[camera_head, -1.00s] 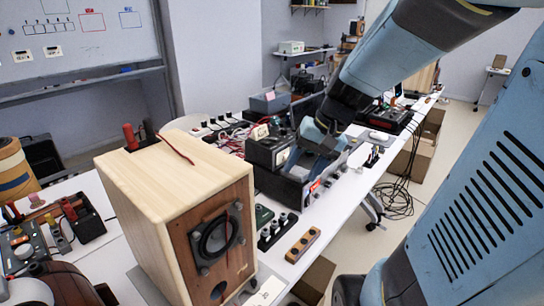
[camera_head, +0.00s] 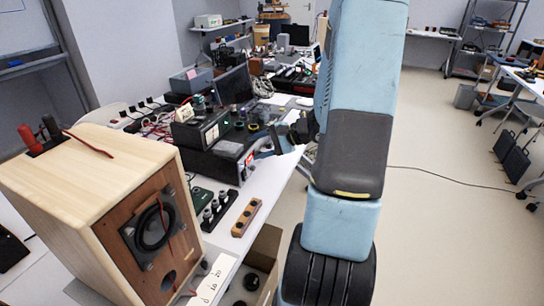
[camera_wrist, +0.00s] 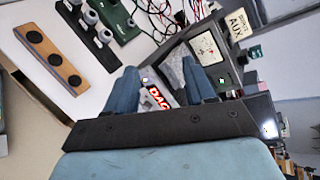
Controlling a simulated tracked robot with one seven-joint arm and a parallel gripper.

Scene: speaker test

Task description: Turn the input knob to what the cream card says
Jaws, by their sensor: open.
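The cream card (camera_wrist: 237,23) shows at the upper right of the wrist view; I read "AUX" on it, under a smaller blurred word. It also shows small on the black meter box (camera_head: 201,131) in the head view. Below that box is a wide black unit (camera_head: 210,166) with a red-lettered label (camera_wrist: 158,97), whose visible letters look like "DAC". My gripper (camera_wrist: 160,68) is open and empty, with its fingers over this unit's front area beside the label. I cannot make out the input knob or its pointer; the fingers and arm hide part of the front.
A wooden speaker (camera_head: 85,190) with an exposed driver stands at the left. A wooden block with dark round spots (camera_head: 247,217) and a dark strip with grey knobs (camera_head: 218,206) lie near the table's front edge. Cables and equipment crowd the back. The floor at right is mostly open.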

